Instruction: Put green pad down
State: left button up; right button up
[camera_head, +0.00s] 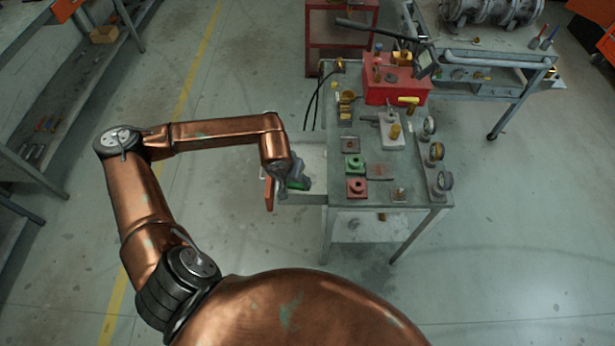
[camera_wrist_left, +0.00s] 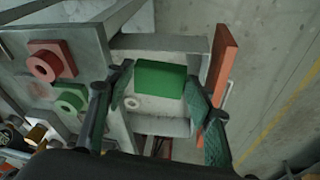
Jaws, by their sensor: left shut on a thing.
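The green pad (camera_head: 298,185) is a flat rectangular block. It also shows in the left wrist view (camera_wrist_left: 160,79), between the two fingertips. My left gripper (camera_head: 289,180) is shut on the pad and holds it over an open drawer (camera_head: 312,152) at the table's left side. In the left wrist view, the drawer (camera_wrist_left: 172,127) has grey walls and a pale floor with a small round mark. Its front is an orange panel (camera_wrist_left: 223,66). I cannot tell how far the pad is above the drawer floor. My right gripper is not in view.
On the grey table stand a green block with a ring (camera_head: 354,164), a red one (camera_head: 357,187), a flat reddish plate (camera_head: 380,172) and several gauges (camera_head: 437,152). A red toolbox (camera_head: 393,83) is at the back. The floor left of the drawer is clear.

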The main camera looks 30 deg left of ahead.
pick_arm(q)
jog(key=shift+n, duration=0.4)
jog(key=w+a+f, duration=0.1)
jog(key=w+f, duration=0.3)
jog(key=w+a+f+b, duration=0.1)
jog(key=w+a+f, duration=0.1)
jog(key=w+f, duration=0.3)
jog(key=w+a+f+b, duration=0.1)
jog(key=w+f, duration=0.3)
jog(key=shift+w+a+f, duration=0.2)
jog(key=shift+w+a, duration=0.05)
jog(key=x, duration=0.2)
jog(key=b+x, duration=0.1)
jog(key=shift+s+f, duration=0.25)
jog(key=shift+f, duration=0.1)
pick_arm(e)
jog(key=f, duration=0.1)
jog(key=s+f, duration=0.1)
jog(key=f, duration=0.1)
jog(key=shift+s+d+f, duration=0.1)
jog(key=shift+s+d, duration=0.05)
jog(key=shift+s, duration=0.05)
pick_arm(q)
jog(key=shift+f, duration=0.15)
jog(key=o, duration=1.2)
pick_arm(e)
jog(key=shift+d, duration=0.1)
